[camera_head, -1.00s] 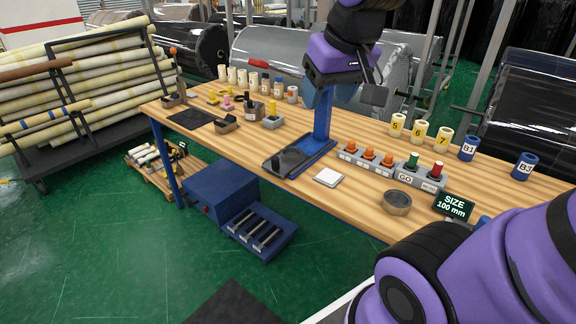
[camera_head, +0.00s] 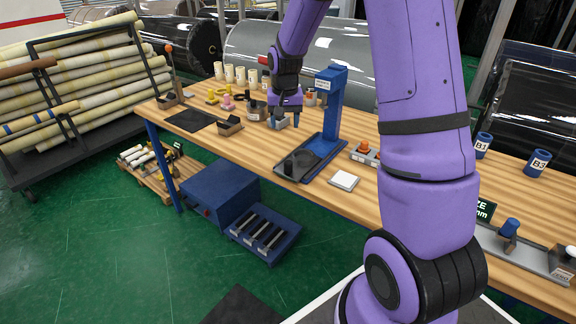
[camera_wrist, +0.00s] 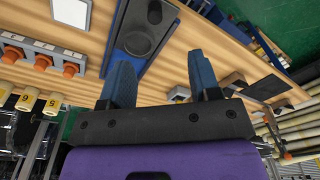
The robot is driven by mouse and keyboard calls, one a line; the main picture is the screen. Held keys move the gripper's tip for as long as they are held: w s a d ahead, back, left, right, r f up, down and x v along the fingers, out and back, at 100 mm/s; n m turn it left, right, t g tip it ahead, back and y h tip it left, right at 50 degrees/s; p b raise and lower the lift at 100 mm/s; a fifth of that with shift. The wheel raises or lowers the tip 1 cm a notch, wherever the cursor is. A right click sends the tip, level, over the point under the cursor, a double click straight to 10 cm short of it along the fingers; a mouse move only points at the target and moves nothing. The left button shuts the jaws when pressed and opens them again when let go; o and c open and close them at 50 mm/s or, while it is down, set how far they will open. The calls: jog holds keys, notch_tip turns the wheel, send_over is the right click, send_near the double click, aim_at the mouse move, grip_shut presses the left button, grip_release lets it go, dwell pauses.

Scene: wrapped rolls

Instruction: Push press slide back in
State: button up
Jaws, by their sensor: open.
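The blue press (camera_head: 331,90) stands on the wooden bench, its column upright under a short overhanging head. Its dark slide (camera_head: 311,161) extends from the base toward the bench's front edge, with a black knob (camera_head: 290,164) at its front end. In the wrist view the slide (camera_wrist: 125,41) shows at the top, with a round dark disc (camera_wrist: 139,43) and the knob (camera_wrist: 154,13). My gripper (camera_head: 284,119) hangs left of the press column, apart from the slide. In the wrist view my gripper (camera_wrist: 161,82) is open, with nothing between its blue fingers.
A white square pad (camera_head: 344,180) lies right of the slide. A holder with orange knobs (camera_head: 365,149) is partly behind my arm. Small grey and wooden blocks (camera_head: 229,126) stand left of the gripper, with cream rolls (camera_head: 240,76) behind. A dark mat (camera_head: 190,120) lies at left.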

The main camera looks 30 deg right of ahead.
jog(key=m, duration=0.1)
send_over(288, 162)
jog(key=shift+g, duration=0.4)
notch_tip(288, 162, down, 8)
jog(key=shift+f, duration=0.2)
notch_tip(288, 162, down, 11)
jog(key=shift+r, duration=0.15)
jog(key=shift+c, duration=0.5)
